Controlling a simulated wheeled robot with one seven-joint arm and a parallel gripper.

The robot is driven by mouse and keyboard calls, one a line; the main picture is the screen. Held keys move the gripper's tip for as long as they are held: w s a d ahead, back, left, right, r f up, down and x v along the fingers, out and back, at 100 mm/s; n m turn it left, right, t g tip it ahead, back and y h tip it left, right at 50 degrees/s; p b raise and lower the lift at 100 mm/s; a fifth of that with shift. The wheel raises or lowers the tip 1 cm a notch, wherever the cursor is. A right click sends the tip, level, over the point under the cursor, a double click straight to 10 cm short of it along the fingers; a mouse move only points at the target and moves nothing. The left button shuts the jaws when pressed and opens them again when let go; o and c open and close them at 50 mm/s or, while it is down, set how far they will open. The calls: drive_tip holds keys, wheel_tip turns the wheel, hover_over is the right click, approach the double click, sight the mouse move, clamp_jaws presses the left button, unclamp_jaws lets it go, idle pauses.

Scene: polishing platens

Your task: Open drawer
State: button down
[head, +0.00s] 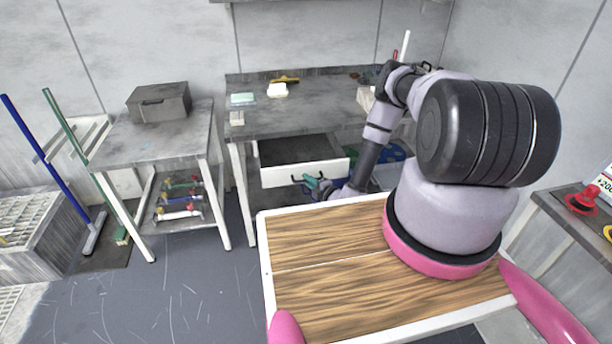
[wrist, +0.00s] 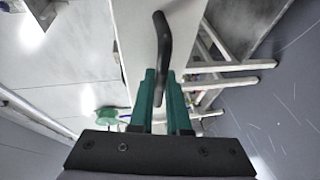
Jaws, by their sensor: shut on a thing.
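The drawer (head: 277,177) under the grey bench (head: 310,108) stands pulled out, with its white front forward and its dark inside visible from above. My gripper (head: 312,182), with teal fingers, is at the drawer front. In the wrist view the dark curved handle (wrist: 164,32) runs down between my gripper's fingertips (wrist: 162,78), against the white drawer front (wrist: 133,30). The fingers are shut on the handle. In the head view, the fingers and wrist partly cover the handle.
A side table (head: 165,128) with a grey box (head: 160,102) stands left of the bench, with several valves on its lower shelf. A blue-handled squeegee (head: 45,165) leans farther left. The floor (head: 160,290) in front is clear.

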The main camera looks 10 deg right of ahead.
drive_tip(key=shift+s, duration=0.25)
drive_tip(key=c, duration=1.2)
unclamp_jaws()
drive_tip(key=shift+o, duration=0.2)
drive_tip(key=v, duration=1)
drive_tip(key=shift+s+d, duration=0.2)
drive_tip(key=shift+s, duration=0.15)
drive_tip(key=shift+r, duration=0.1)
